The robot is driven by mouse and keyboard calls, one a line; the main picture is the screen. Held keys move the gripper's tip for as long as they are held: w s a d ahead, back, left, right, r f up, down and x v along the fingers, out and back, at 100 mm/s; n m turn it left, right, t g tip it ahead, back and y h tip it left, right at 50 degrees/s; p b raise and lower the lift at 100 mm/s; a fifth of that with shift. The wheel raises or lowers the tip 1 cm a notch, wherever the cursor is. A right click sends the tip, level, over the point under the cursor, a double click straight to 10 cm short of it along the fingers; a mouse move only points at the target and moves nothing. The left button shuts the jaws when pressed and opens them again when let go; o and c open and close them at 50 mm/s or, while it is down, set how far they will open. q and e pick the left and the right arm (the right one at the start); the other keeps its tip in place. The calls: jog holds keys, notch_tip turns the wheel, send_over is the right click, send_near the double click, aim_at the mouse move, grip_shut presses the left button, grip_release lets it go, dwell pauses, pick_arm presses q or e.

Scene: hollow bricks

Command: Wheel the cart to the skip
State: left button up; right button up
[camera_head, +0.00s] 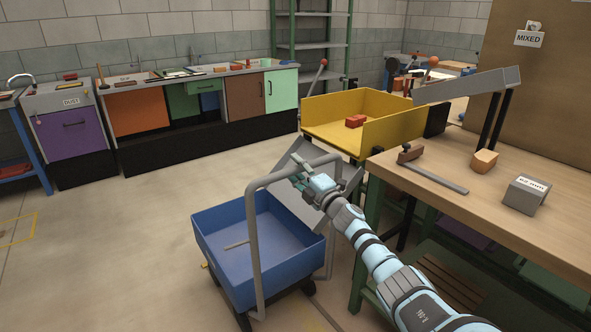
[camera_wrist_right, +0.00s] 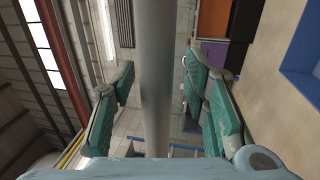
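The blue cart (camera_head: 222,262) stands on the floor at lower centre, with a grey tubular push handle (camera_head: 255,250) arching over it. My right gripper (camera_head: 301,182) is at the handle's top bar. In the right wrist view, the grey bar (camera_wrist_right: 156,60) runs between the two teal fingers of this gripper (camera_wrist_right: 157,88). The fingers are apart, with a gap on both sides of the bar. A yellow open-topped container (camera_head: 335,135) stands beyond the cart; I cannot tell whether it is the skip. My left gripper is not in view.
A wooden workbench (camera_head: 450,185) with bricks and tools is close on the right. A grey tilted panel (camera_head: 290,205) is at the cart's far side. Cabinets (camera_head: 140,110) line the back wall. The floor (camera_head: 120,235) to the cart's left is clear.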

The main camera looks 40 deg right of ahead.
jog(key=shift+s+d, duration=0.15)
jog(key=shift+s, duration=0.25)
jog(key=v, duration=0.7)
dwell(0.3)
